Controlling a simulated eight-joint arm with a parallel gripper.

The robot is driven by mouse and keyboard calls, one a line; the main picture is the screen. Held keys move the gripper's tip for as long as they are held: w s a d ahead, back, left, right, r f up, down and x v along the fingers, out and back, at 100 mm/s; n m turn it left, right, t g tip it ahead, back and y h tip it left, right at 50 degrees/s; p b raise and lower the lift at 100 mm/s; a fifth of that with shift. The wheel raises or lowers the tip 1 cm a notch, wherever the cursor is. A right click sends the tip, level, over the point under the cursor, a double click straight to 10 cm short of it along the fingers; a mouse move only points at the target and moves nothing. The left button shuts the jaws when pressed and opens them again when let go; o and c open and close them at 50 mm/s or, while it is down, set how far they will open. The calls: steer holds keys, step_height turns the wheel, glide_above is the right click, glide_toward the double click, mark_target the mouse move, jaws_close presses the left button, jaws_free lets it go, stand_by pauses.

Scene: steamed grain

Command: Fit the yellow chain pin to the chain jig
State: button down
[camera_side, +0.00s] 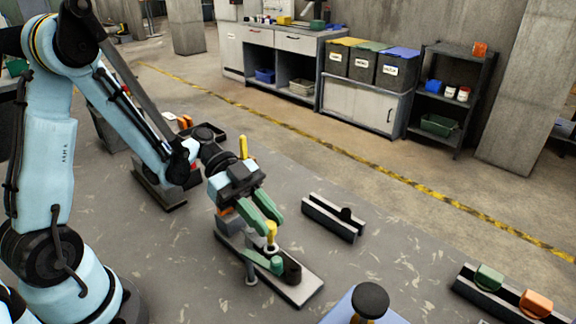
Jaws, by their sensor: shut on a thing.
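The yellow chain pin (271,230) is upright between the green fingertips of my gripper (272,220), which is shut on it. Its lower end is close to a pale ring on the chain jig (306,288), a long grey plate with green and dark round parts on top. I cannot tell whether the pin has entered the ring or sits just above it. My gripper points down over the middle of the jig and hides part of its far end.
A dark grooved rail (330,218) with a black disc stands right of the jig. Another rail (490,292) holds a green and an orange piece at the lower right. A blue block (352,308) with a dark knob is at the front. The floor between is clear.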

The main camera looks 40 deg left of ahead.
steer(key=shift+f, duration=0.7)
stand_by(2.3)
steer(key=shift+r, duration=0.3)
stand_by(0.4)
steer(key=shift+f, duration=0.3)
stand_by(0.3)
steer(key=shift+r, duration=0.3)
stand_by(0.4)
steer(key=c, duration=0.9)
jaws_free()
steer(key=shift+o, duration=0.2)
